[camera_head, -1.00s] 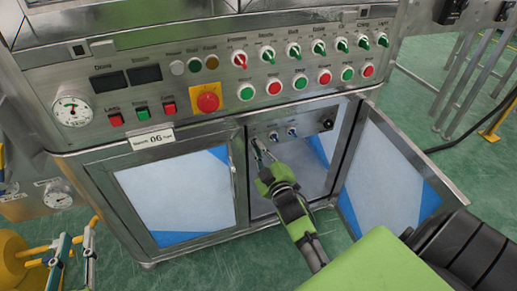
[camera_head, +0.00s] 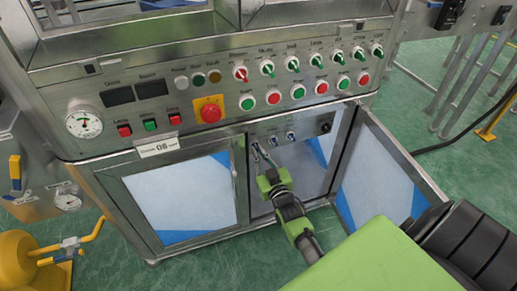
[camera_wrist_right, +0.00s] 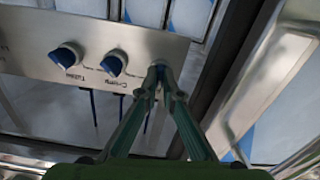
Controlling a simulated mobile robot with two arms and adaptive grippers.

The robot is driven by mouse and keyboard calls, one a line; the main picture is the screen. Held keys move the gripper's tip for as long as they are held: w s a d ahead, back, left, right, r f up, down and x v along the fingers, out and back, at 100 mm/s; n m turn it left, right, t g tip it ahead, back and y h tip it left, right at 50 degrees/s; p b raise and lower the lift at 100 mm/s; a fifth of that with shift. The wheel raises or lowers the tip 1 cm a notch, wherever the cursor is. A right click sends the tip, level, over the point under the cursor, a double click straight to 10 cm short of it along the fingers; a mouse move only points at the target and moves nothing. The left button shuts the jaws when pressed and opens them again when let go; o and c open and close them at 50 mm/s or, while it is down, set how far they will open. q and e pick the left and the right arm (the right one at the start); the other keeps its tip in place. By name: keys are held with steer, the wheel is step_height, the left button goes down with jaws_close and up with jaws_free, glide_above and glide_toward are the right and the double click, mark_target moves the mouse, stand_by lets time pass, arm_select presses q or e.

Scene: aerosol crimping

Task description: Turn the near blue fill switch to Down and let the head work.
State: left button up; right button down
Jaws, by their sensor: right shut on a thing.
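Three blue switches sit in a row on a small metal panel inside the open cabinet under the console. My right gripper (camera_head: 257,153) reaches in and is shut on the switch at the left end of the row in the head view, the near blue fill switch. The fingers mostly hide this switch, and its setting cannot be read. In the right wrist view the gripper's fingertips (camera_wrist_right: 158,70) meet at it. The middle switch (camera_head: 273,138) and the far switch (camera_head: 290,136) are free; both also show in the right wrist view, labelled upside down. My left gripper is out of view.
The open cabinet door (camera_head: 378,170) stands to the right of my right arm. A closed door (camera_head: 180,200) is to the left. Above is the console with a red emergency button (camera_head: 211,113), coloured buttons and several knobs. A yellow part (camera_head: 20,258) stands at lower left.

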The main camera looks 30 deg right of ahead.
steer(key=m+p, duration=0.1)
steer(key=m, duration=0.2)
steer(key=shift+m, duration=0.4)
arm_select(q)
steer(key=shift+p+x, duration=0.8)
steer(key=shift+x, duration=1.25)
arm_select(e)
steer(key=shift+m, duration=3.3)
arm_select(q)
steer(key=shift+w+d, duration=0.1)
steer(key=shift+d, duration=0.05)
arm_select(e)
steer(key=c, duration=2.2)
jaws_free()
